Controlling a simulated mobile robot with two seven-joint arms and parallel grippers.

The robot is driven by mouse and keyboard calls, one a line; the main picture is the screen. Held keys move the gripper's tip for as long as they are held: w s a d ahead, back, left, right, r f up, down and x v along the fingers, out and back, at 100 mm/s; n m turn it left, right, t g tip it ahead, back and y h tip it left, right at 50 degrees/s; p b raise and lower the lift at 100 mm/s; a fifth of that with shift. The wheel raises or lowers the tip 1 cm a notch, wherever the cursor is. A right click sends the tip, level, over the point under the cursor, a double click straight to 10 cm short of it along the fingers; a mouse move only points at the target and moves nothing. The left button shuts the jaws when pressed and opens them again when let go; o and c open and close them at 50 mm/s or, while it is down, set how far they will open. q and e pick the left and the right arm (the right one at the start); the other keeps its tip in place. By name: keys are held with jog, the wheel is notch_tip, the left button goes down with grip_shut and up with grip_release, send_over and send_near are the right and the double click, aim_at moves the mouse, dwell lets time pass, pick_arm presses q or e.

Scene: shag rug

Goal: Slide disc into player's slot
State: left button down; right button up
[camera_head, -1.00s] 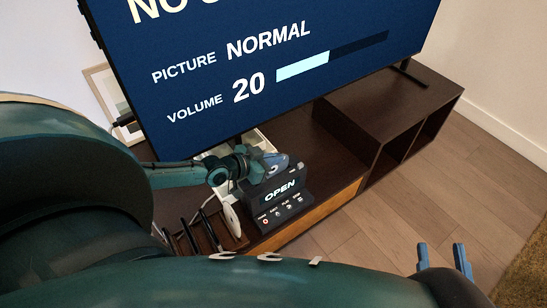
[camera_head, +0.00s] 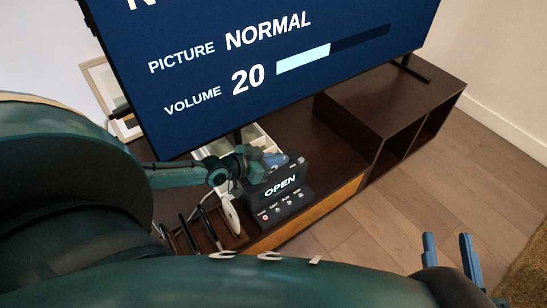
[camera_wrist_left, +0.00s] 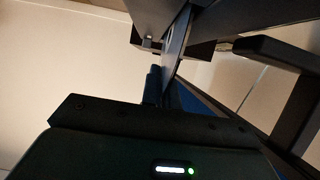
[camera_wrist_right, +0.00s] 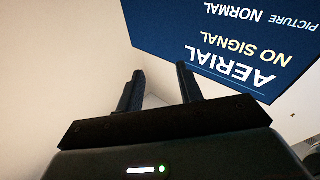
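The player (camera_head: 287,208) is a dark box with a lit "OPEN" display and a row of buttons, standing on the TV cabinet. My left gripper (camera_head: 281,161) is just behind and above the player's top. In the left wrist view, a thin disc (camera_wrist_left: 178,42) shows almost edge-on, coming out from between the left fingers (camera_wrist_left: 160,88) towards a dark box. The left gripper looks shut on this disc. The slot itself is hidden, so I cannot tell whether the disc touches it. My right gripper (camera_head: 450,252) is open and empty, over the floor at the lower right; its parted fingers (camera_wrist_right: 158,88) also show in the right wrist view.
A large TV (camera_head: 290,85) rises close behind the player. A rack (camera_head: 232,242) with upright dark items and a white round piece (camera_head: 230,213) stands left of the player. The dark cabinet (camera_head: 385,100) has bare top to the right. My arms cover the left and bottom.

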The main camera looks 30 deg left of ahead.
pick_arm(q)
jog(key=shift+f+b, duration=0.4)
jog(key=shift+f, duration=0.1)
pick_arm(e)
jog(key=shift+a+f, duration=0.15)
jog(key=shift+f, duration=0.05)
pick_arm(q)
jog(key=shift+f+b, duration=0.35)
jog(key=shift+f, duration=0.05)
pick_arm(e)
jog(key=shift+r, duration=0.3)
pick_arm(q)
jog(key=c, duration=1.6)
grip_release()
